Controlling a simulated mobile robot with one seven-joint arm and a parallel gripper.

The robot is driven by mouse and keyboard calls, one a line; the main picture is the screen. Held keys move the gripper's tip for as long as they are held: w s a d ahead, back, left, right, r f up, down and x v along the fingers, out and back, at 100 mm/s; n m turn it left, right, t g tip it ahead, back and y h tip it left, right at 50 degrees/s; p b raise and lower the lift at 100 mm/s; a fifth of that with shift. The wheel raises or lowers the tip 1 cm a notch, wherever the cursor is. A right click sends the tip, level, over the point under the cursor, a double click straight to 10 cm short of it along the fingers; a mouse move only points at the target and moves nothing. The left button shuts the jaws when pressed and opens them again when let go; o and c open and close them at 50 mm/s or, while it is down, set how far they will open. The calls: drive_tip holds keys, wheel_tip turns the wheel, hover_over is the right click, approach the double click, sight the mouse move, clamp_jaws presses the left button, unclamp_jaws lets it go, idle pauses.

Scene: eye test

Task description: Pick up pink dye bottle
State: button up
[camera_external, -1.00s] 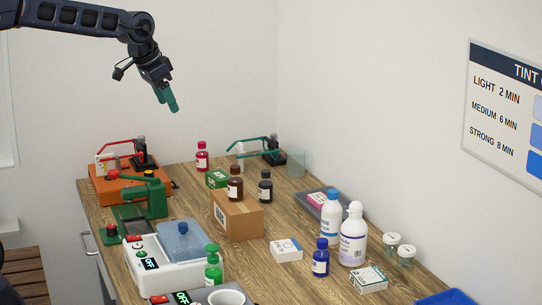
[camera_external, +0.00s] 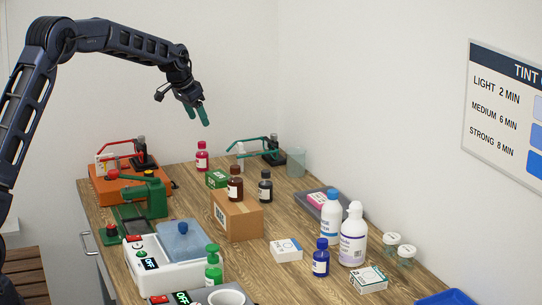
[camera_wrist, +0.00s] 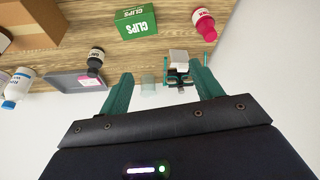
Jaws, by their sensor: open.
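The pink dye bottle (camera_external: 202,157) stands upright at the far end of the wooden table, with a dark pink cap and a white label. It also shows at the upper right of the wrist view (camera_wrist: 205,25). My gripper (camera_external: 198,115) is open and empty, in the air above and beyond the bottle's level, well clear of it. In the wrist view the green fingers of my gripper (camera_wrist: 160,92) are spread apart, with nothing held between them.
A green clips box (camera_external: 217,178) stands just in front of the bottle. A cardboard box (camera_external: 237,220) with a brown bottle (camera_external: 235,186) on it and a black bottle (camera_external: 265,187) are nearer. A green-armed device (camera_external: 258,147) stands right; an orange unit (camera_external: 108,190) stands left.

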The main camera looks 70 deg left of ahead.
approach(202, 156)
drive_tip(key=a, duration=0.2)
drive_tip(key=shift+n, duration=0.3)
drive_tip(key=x, duration=0.6)
drive_tip(key=shift+s, duration=0.2)
drive_tip(key=shift+w+x, duration=0.1)
drive_tip(key=shift+x, duration=1.25)
drive_tip(key=shift+w+x, duration=0.15)
drive_tip(key=shift+x, duration=1.25)
drive_tip(key=shift+d+r, duration=0.1)
drive_tip(key=shift+r, duration=0.05)
drive_tip(key=c, duration=1.1)
drive_tip(key=shift+c, duration=0.2)
drive_tip(key=shift+r, duration=0.15)
